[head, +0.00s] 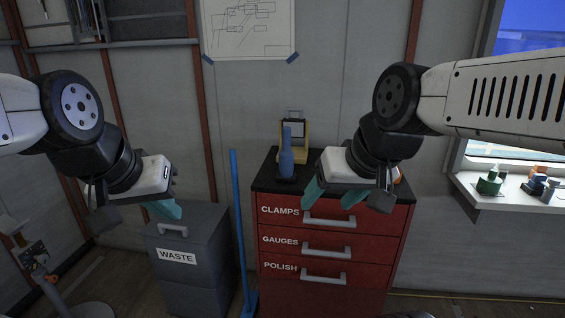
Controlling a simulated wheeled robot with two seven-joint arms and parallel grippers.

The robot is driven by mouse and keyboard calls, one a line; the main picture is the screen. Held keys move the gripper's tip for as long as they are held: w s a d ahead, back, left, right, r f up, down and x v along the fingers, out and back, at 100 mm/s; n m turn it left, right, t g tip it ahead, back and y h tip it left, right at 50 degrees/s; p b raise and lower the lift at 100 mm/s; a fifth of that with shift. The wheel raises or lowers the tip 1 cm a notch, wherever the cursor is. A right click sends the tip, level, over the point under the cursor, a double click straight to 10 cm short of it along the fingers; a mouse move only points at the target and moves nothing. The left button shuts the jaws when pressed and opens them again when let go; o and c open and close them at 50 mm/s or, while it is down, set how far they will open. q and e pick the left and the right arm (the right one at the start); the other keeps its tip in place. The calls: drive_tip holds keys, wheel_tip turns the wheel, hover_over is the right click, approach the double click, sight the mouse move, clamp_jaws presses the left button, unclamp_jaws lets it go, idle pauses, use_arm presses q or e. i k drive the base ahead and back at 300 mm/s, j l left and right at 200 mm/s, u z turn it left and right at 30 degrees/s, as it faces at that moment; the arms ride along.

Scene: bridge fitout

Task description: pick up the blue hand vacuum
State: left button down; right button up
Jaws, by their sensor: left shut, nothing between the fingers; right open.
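The blue hand vacuum (286,162) appears to be the upright blue shape, slim at the top, near the left part of the red cabinet's dark top. My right gripper (333,194) is open and empty, with teal fingertips pointing down. In the picture it is just right of and below the vacuum, overlapping the cabinet's front edge. My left gripper (164,209) is shut and empty, well to the left, and appears above the grey waste bin. Nothing touches the vacuum as far as I can see.
The red drawer cabinet (375,243) has drawers marked clamps, gauges and polish. A yellow-framed item (303,131) stands behind the vacuum. A blue pole (238,220) stands between cabinet and waste bin (190,280). Small bottles (489,186) sit on the windowsill at right.

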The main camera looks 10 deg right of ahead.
sight(285, 174)
drive_tip(key=i+l+u, duration=0.6)
drive_tip(key=l, duration=0.3)
